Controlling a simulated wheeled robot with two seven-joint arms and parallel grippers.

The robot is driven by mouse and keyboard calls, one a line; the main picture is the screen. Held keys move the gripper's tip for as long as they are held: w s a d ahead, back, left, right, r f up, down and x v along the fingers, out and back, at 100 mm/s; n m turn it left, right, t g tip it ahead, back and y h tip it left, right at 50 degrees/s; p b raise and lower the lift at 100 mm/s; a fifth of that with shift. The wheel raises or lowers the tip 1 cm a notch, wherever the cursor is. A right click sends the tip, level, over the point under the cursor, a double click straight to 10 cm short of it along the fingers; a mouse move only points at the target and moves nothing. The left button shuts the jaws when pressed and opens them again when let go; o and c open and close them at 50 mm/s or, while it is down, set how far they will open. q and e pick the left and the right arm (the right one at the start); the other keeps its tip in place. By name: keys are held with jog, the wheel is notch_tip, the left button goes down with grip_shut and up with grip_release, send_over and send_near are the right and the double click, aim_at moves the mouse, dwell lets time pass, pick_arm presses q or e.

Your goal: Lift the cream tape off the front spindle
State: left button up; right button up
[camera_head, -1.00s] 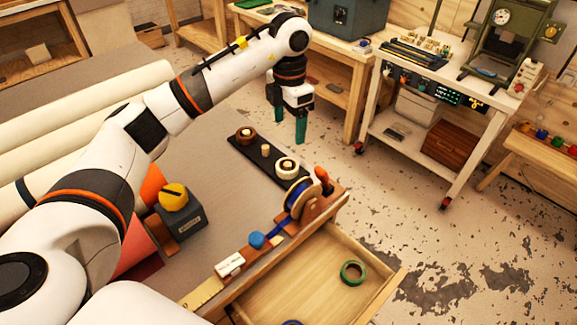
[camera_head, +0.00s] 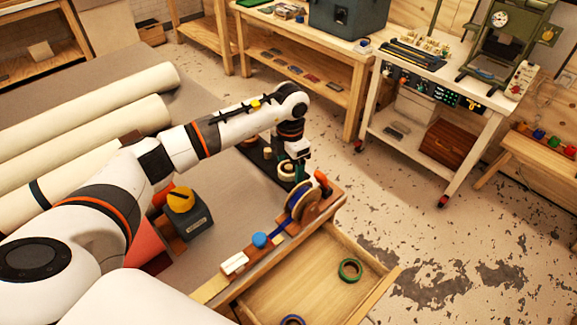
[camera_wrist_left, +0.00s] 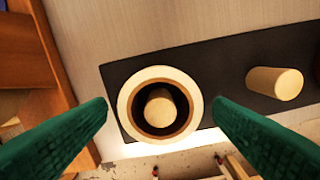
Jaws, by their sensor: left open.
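The cream tape (camera_head: 285,174) sits around the front spindle on the black spindle board; in the left wrist view the cream tape (camera_wrist_left: 126,104) shows from above as a ring with the wooden front spindle (camera_wrist_left: 159,106) in its hole. My left gripper (camera_head: 291,168) is over the tape, pointing down. In the left wrist view its green fingers (camera_wrist_left: 160,110) are open, one on each side of the tape, with gaps between them and its rim. A bare wooden spindle (camera_wrist_left: 275,83) stands farther along the black board (camera_wrist_left: 215,72). My right gripper is out of view.
A tape dispenser with a blue roll (camera_head: 301,199) and an orange-red knob stands close in front of the board. An open drawer (camera_head: 318,272) holds a green tape (camera_head: 350,269). A grey-and-yellow device (camera_head: 182,203) and large pale rolls (camera_head: 85,105) lie left.

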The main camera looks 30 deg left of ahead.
pick_arm(q)
jog(key=shift+f, duration=0.15)
jog(key=c, duration=1.1)
